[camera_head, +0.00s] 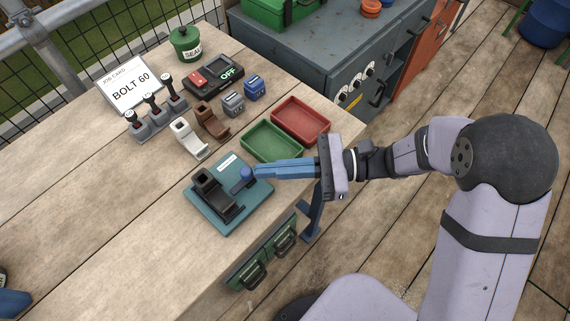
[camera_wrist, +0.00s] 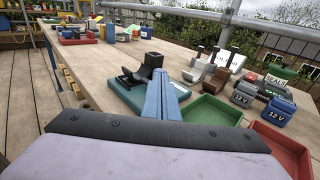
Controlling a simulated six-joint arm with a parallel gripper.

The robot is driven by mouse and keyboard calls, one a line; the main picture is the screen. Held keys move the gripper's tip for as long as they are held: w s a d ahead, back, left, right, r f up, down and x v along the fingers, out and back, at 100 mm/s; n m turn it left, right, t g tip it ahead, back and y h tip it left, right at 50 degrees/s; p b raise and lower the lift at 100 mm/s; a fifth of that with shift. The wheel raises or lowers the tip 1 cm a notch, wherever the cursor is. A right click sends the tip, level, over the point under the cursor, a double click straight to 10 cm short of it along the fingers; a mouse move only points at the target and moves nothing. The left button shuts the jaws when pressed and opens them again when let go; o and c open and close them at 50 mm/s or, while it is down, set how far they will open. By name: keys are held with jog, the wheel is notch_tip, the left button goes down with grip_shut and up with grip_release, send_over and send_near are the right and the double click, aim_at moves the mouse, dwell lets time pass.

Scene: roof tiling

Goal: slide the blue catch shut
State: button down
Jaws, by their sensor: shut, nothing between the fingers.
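A teal base plate (camera_head: 226,221) lies on the workbench and carries a black cradle-like part (camera_head: 212,190). The blue catch (camera_head: 246,173) has a round knob and sits at the plate's far right side, beside the black part. My gripper (camera_head: 257,172) has long blue fingers, shut and empty, with the tips right at the knob; I cannot tell whether they touch. In the wrist view the shut fingers (camera_wrist: 160,82) point at the black part (camera_wrist: 151,62) on the teal plate (camera_wrist: 122,92), and they hide the catch.
A green tray (camera_head: 272,141) and a red tray (camera_head: 301,121) lie just beyond my fingers. White (camera_head: 190,140) and brown (camera_head: 211,120) cradle parts, several levers, two 12V blocks, a switch box (camera_head: 213,74) and a job card (camera_head: 129,85) stand behind. The bench left of the plate is clear.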

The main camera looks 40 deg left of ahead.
jog(key=shift+s, duration=0.15)
jog(key=shift+s+p, duration=0.45)
jog(key=shift+s, duration=1.05)
jog(key=shift+w, duration=0.15)
jog(key=v, duration=1.4)
